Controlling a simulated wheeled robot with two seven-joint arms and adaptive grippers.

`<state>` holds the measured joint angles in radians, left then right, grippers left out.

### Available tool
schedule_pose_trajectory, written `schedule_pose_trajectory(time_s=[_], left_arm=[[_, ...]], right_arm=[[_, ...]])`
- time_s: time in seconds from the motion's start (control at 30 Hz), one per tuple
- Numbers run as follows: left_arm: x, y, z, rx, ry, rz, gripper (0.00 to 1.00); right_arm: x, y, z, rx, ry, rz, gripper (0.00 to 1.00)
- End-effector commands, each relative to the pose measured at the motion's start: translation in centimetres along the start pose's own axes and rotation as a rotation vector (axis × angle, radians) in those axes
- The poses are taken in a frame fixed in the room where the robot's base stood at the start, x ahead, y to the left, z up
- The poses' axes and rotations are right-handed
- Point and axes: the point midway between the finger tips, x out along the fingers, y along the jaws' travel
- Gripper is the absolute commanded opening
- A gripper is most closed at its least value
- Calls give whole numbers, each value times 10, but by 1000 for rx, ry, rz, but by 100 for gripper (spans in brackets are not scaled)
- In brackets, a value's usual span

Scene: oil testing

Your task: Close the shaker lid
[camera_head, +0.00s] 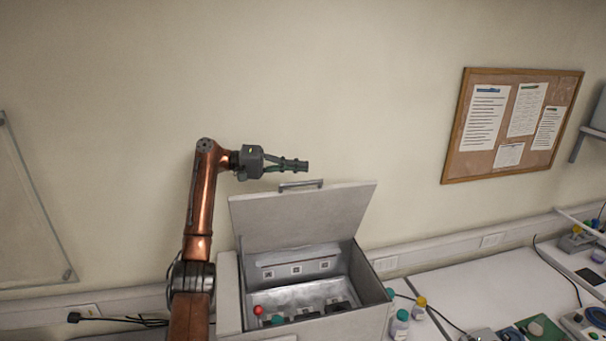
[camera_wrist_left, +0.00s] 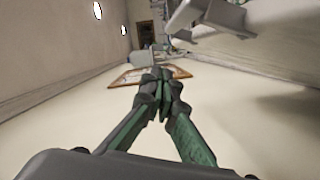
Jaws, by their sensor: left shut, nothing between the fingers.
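The shaker (camera_head: 230,293) is a white box at the bottom middle of the head view. Its lid (camera_head: 300,218) stands open, tilted up and back, with a metal handle (camera_head: 300,184) on its top edge. My left gripper (camera_head: 305,166) is shut and empty, a little above the handle and apart from it in the picture. Its closed fingers also show in the left wrist view (camera_wrist_left: 160,80). A grey-white form at the top of the wrist view may be the lid and handle, but I cannot tell surely. My right gripper is in neither view.
Inside the shaker are dark holders and a red knob (camera_head: 258,310). Bottles (camera_head: 400,325) stand right of it on the white bench (camera_head: 490,290). A corkboard (camera_head: 510,125) hangs on the wall behind.

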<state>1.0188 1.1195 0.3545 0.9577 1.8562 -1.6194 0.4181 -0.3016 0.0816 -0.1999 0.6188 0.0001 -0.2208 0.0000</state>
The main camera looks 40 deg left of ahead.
Motion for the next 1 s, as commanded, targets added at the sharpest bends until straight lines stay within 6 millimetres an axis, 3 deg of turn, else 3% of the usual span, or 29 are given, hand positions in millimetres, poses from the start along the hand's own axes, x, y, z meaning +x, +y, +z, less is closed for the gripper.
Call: schedule_pose_trajectory(time_s=[0.4, 1.0], left_arm=[[10, -1, 34, 0, 0, -1, 0], [15, 0, 41, 7, -4, 1, 0]], right_arm=[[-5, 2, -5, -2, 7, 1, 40], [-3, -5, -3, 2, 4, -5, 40]])
